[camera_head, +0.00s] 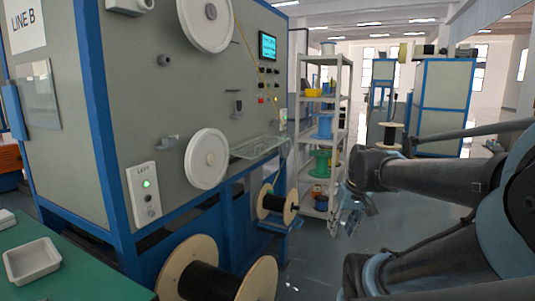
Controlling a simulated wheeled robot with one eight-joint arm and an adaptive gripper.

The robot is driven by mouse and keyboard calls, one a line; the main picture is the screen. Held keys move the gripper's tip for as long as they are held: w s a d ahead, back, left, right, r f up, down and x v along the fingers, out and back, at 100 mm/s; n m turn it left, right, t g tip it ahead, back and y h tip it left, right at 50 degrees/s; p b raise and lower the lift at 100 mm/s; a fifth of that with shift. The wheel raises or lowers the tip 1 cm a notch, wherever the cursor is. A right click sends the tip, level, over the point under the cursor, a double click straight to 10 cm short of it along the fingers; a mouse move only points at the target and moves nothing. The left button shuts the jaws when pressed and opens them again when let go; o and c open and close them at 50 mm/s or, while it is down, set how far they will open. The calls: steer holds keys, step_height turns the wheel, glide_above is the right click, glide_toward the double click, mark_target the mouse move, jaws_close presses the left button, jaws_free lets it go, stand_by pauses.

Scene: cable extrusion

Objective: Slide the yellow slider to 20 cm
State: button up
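I cannot make out a yellow slider or a scale marked in centimetres in this view. A thin yellow line (252,52) runs down the grey machine front from the upper reel toward the right edge; I cannot tell whether it is a cable. My arm comes in from the right. What looks like my gripper (350,207) hangs beyond the arm's dark end, in front of the shelf's lower part, apart from the machine. It is small and unclear, and its fingers cannot be told apart. I see nothing held in it.
The grey machine (130,80) with blue frame carries two white reels (207,159) and a screen (267,47). A large wooden spool (262,279) stands below in front. A white tray (32,261) lies on a green table (90,262). A shelf (344,85) with spools stands behind.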

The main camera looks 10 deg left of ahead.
steer(key=w+a+r+n+y, duration=0.3)
steer(key=w+a+r, duration=0.15)
steer(key=w, duration=0.85)
steer(key=w+a+r+n+t+y, duration=0.15)
steer(key=w+a+r, duration=0.3)
steer(key=w, duration=0.75)
steer(key=w+a+r+n+y, duration=0.3)
steer(key=w+a+r+y, duration=0.15)
steer(key=w, duration=0.85)
steer(key=w+a+f+n+t+y, duration=0.1)
steer(key=w+f+n+y, duration=0.15)
steer(key=w, duration=0.85)
steer(key=w+a+f+n+y, duration=0.15)
steer(key=w+f, duration=0.25)
steer(key=w, duration=0.7)
steer(key=w+a+f+n+t+y, duration=0.1)
steer(key=w+f+n+y, duration=0.2)
steer(key=w, duration=0.8)
steer(key=x, duration=1.6)
steer(key=shift+w+a+f, duration=0.2)
steer(key=shift+a+f, duration=0.15)
jaws_close()
steer(key=shift+d, duration=0.15)
